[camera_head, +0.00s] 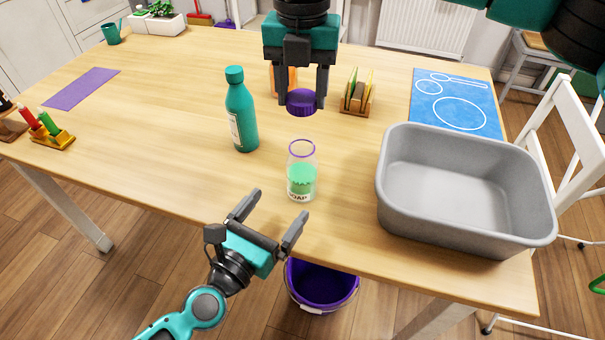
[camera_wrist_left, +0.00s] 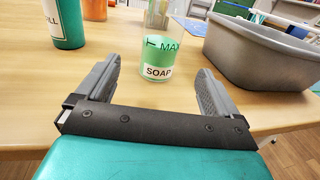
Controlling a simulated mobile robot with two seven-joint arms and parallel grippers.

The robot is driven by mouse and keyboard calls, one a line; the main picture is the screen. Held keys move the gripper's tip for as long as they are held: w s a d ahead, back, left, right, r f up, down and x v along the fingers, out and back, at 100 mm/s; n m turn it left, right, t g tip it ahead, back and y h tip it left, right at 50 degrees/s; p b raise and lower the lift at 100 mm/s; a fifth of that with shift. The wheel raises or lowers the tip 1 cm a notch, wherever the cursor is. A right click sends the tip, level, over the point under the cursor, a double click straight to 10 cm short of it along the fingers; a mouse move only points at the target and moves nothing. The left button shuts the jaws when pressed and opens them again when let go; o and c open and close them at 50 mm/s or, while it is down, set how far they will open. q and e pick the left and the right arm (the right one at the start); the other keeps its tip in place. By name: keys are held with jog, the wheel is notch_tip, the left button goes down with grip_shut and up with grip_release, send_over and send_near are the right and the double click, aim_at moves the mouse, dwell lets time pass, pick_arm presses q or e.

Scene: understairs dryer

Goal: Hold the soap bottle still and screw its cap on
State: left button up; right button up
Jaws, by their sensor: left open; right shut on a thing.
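The soap bottle (camera_head: 301,177) is clear with green liquid and a purple rim, and stands upright and uncapped on the table. It also shows in the left wrist view (camera_wrist_left: 160,55), ahead of and between the fingers. My left gripper (camera_head: 271,216) is open and empty at the table's front edge, just short of the bottle; its fingers also show in the left wrist view (camera_wrist_left: 158,88). My right gripper (camera_head: 304,98) is shut on the purple cap (camera_head: 301,103), which it holds above and slightly behind the bottle's mouth, apart from it.
A teal bottle (camera_head: 240,112) stands left of the soap bottle, also in the left wrist view (camera_wrist_left: 62,22). A large grey basin (camera_head: 465,235) stands close on the right. A wooden rack (camera_head: 357,109) is behind. A purple bucket (camera_head: 322,288) is below the front edge.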

aim_at(307, 169)
pick_arm(q)
jog(key=x, duration=1.2)
jog(key=shift+d, duration=0.1)
jog(key=c, duration=1.5)
pick_arm(e)
jog(key=shift+f, duration=2.55)
jog(key=shift+f, duration=0.85)
jog(key=shift+f, duration=0.6)
